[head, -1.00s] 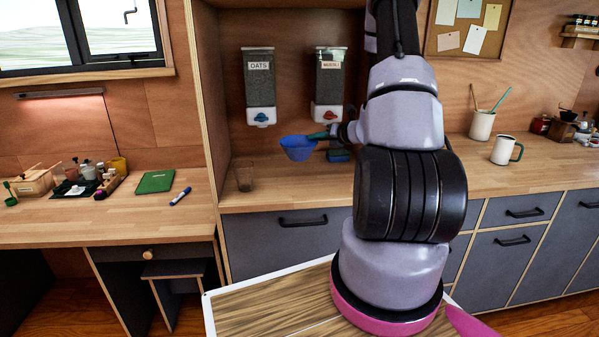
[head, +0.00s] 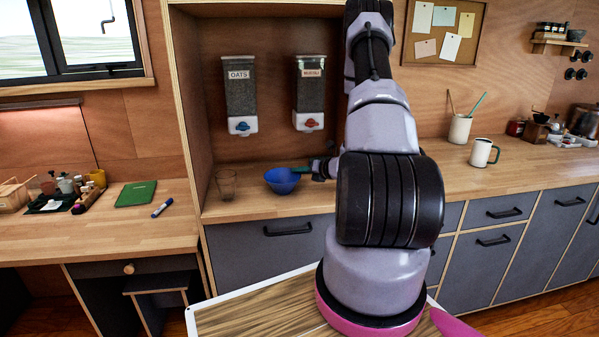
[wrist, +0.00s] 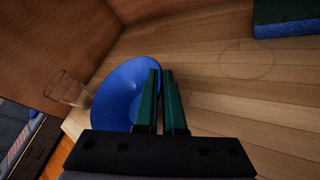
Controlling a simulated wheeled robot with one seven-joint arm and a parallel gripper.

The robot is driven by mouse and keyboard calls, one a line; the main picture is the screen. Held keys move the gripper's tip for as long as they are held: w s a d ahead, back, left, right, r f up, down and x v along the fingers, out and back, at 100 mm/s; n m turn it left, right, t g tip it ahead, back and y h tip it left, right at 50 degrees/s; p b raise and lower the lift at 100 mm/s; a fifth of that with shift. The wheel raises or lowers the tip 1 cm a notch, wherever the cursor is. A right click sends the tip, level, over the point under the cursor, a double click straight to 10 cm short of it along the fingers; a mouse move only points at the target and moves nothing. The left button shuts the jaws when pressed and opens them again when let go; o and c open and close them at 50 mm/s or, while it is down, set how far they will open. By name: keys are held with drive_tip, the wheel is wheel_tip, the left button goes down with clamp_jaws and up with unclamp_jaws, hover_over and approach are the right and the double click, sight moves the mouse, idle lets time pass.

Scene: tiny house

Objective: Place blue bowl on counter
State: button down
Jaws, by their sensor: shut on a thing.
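The blue bowl (head: 282,181) is upright at the counter (head: 250,207) surface, below and between the two dispensers; whether its base touches the wood is hard to tell. My gripper (head: 306,170) is at the bowl's right side, its green fingers closed on the rim. In the wrist view the bowl (wrist: 125,92) shows its empty inside, and the fingers (wrist: 160,90) pinch its right edge. Bare counter wood (wrist: 215,85) lies to the right of the fingers there.
A clear glass (head: 226,184) stands on the counter left of the bowl; it also shows in the wrist view (wrist: 66,90). Oats (head: 240,95) and muesli (head: 309,93) dispensers hang above. A blue-green sponge-like block (wrist: 285,18) lies farther right. A white mug (head: 482,153) stands at far right.

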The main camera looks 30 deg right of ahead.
drive_tip(key=c, duration=1)
unclamp_jaws()
